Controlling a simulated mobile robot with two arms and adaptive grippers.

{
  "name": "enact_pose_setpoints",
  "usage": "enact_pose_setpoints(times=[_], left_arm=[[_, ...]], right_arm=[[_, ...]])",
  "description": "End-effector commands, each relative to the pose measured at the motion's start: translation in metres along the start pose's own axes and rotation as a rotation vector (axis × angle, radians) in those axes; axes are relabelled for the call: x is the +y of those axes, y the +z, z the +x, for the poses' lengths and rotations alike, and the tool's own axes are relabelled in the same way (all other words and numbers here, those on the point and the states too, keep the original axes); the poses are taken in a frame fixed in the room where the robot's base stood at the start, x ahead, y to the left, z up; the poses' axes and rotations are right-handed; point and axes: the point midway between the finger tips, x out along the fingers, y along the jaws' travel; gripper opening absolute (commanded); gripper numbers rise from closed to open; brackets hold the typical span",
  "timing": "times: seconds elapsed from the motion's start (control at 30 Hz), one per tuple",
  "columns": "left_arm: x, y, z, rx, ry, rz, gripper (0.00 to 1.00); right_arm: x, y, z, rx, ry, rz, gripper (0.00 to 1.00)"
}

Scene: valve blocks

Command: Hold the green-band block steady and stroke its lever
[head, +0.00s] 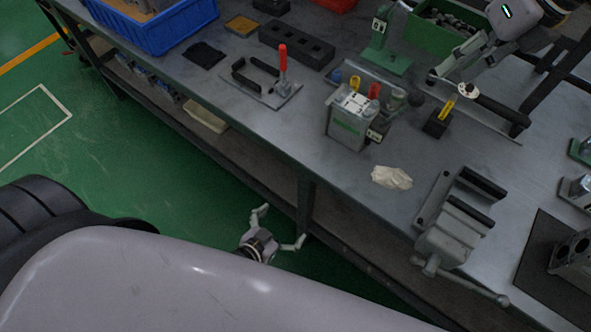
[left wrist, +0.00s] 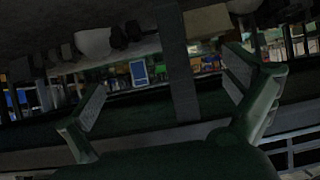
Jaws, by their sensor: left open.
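The green-band block (head: 347,128) is a grey block with a green stripe on its front, standing upright on the bench. A red knob (head: 374,91) and a yellow knob (head: 354,83) show at its top; I cannot tell which part is its lever. My left gripper (head: 283,223) is open and empty, in front of the bench and below its edge, apart from the block. In the left wrist view its fingers (left wrist: 165,105) are wide apart, and the block does not show. My right gripper (head: 460,62) is above the bench's back right, away from the block; its jaw state is unclear.
A pale cloth (head: 391,177) lies right of the block. A vise (head: 455,228) stands by the front edge. A red-handled clamp (head: 283,68) is to the left, and a small black block with a yellow handle (head: 439,119) to the right.

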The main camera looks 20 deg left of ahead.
Motion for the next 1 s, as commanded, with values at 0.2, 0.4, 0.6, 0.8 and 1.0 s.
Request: enact_pose_setpoints(times=[0.2, 0.4, 0.6, 0.8, 1.0], left_arm=[[0.008, -0.125, -0.036, 0.275, 0.016, 0.001, 1.0], [0.011, -0.202, -0.073, 0.448, 0.027, -0.001, 1.0], [0.013, -0.234, -0.09, 0.521, 0.031, 0.001, 1.0], [0.013, -0.247, -0.077, 0.532, 0.031, 0.001, 1.0], [0.014, -0.267, -0.043, 0.533, 0.031, 0.0, 1.0]], right_arm=[[0.0, 0.0, 0.0, 0.0, 0.0, 0.0, 0.33], [0.0, 0.0, 0.0, 0.0, 0.0, 0.0, 0.33], [0.0, 0.0, 0.0, 0.0, 0.0, 0.0, 0.33], [0.0, 0.0, 0.0, 0.0, 0.0, 0.0, 0.33], [0.0, 0.0, 0.0, 0.0, 0.0, 0.0, 0.33]])
